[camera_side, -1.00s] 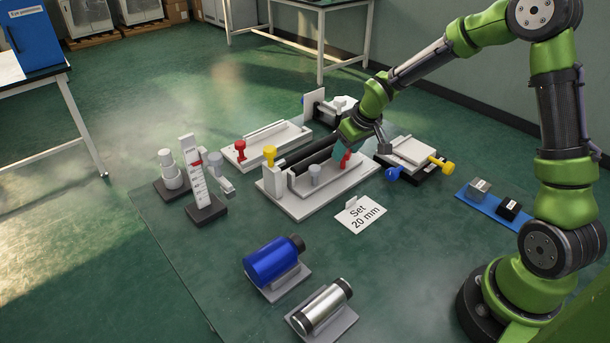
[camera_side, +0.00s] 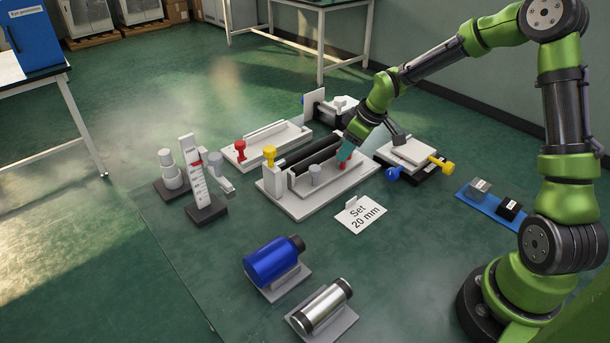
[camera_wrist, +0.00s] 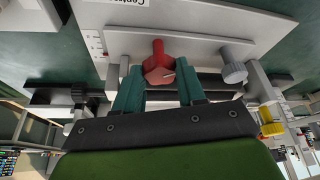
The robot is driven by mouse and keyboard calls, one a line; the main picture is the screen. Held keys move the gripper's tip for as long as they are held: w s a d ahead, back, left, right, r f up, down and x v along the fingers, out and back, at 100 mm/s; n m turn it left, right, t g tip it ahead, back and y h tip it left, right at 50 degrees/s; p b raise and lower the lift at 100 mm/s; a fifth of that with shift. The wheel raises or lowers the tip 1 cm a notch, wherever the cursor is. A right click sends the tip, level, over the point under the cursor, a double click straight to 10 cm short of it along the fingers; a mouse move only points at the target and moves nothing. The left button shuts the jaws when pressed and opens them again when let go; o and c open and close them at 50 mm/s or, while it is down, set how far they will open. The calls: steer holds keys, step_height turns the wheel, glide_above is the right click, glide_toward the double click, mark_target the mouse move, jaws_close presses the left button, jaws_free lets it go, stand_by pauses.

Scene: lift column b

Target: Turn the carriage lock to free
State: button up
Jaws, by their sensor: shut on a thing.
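The carriage lock, a red knob with a short lever (camera_wrist: 158,64), sits at the right end of the white fixture base (camera_side: 290,205). In the wrist view the knob is between the two teal fingertips of my gripper (camera_wrist: 158,82), with the lever pointing up in the picture. My gripper is shut on the knob. In the side view my gripper (camera_side: 346,154) comes down on it from above and hides most of it. A pale pointer mark shows on the knob; the lock's free and locked markings cannot be read.
The same fixture has a yellow knob (camera_side: 269,153), a grey knob (camera_side: 315,174) and a dark bar (camera_side: 305,153). A white stage with blue and yellow knobs (camera_side: 412,152) stands close at right. A "Set 20 mm" card (camera_side: 360,214) lies in front, with open floor around it.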

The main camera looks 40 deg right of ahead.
steer(key=o, duration=1.1)
steer(key=shift+c, duration=0.2)
steer(key=v, duration=1.7)
